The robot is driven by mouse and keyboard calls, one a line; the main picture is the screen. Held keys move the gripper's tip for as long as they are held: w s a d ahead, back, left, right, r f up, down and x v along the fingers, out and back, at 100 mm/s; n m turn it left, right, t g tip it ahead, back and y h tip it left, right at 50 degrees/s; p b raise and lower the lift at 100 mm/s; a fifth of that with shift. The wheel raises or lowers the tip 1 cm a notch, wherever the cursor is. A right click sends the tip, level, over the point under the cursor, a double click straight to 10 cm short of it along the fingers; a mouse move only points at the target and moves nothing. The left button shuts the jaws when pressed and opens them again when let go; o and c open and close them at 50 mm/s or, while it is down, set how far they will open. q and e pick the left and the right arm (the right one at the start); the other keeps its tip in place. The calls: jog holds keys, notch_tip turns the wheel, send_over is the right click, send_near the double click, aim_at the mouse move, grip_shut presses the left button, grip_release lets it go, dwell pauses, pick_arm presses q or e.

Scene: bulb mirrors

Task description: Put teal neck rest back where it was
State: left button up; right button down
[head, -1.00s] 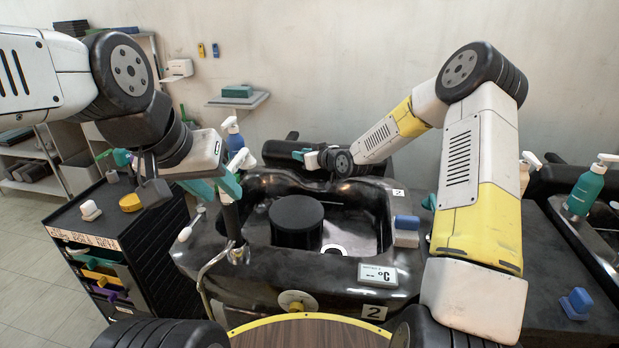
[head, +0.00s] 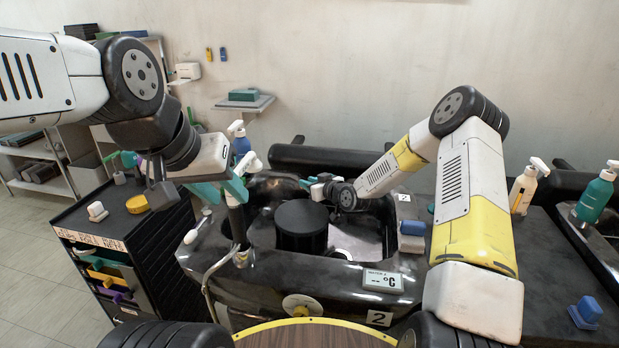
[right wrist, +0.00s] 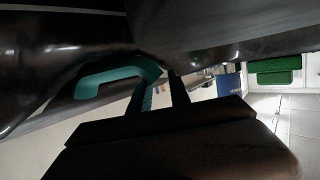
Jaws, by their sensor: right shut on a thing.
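The teal neck rest (right wrist: 112,80) is a curved piece in the right wrist view, against a glossy dark surface. My right gripper (right wrist: 160,92) is shut on its end. In the head view, my right gripper (head: 312,185) is at the back rim of the black wash basin (head: 275,268); only a small teal bit shows there, and my wrist hides much of the rest. Whether the neck rest touches the rim I cannot tell.
A black round block (head: 301,222) stands in the basin. A blue sponge-like block (head: 414,228) and a °C display (head: 383,280) sit on its right and front rim. A blue spray bottle (head: 240,142) stands behind my left gripper. A black drawer cart (head: 125,240) is at left.

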jog(key=c, duration=1.2)
grip_release()
jog(key=shift+f, duration=0.1)
jog(key=shift+s+d+r, duration=0.2)
jog(key=shift+s+r, duration=0.05)
jog(key=s+d+r+m+g+h, duration=0.1)
jog(key=s+d+r+g+h, duration=0.15)
jog(key=s+d+r, duration=0.6)
jog(key=s+d+r+m+g+h, duration=0.1)
jog(key=s+d+r+h, duration=0.4)
jog(key=s+r, duration=0.65)
jog(key=s+r+m+g, duration=0.1)
jog(key=s+r+m, duration=0.1)
jog(key=s, duration=0.9)
jog(key=s+d+r+m+g+y, duration=0.1)
jog(key=s+r+m, duration=0.1)
jog(key=s, duration=1)
jog(key=shift+s+r, duration=0.25)
jog(key=shift+r, duration=0.3)
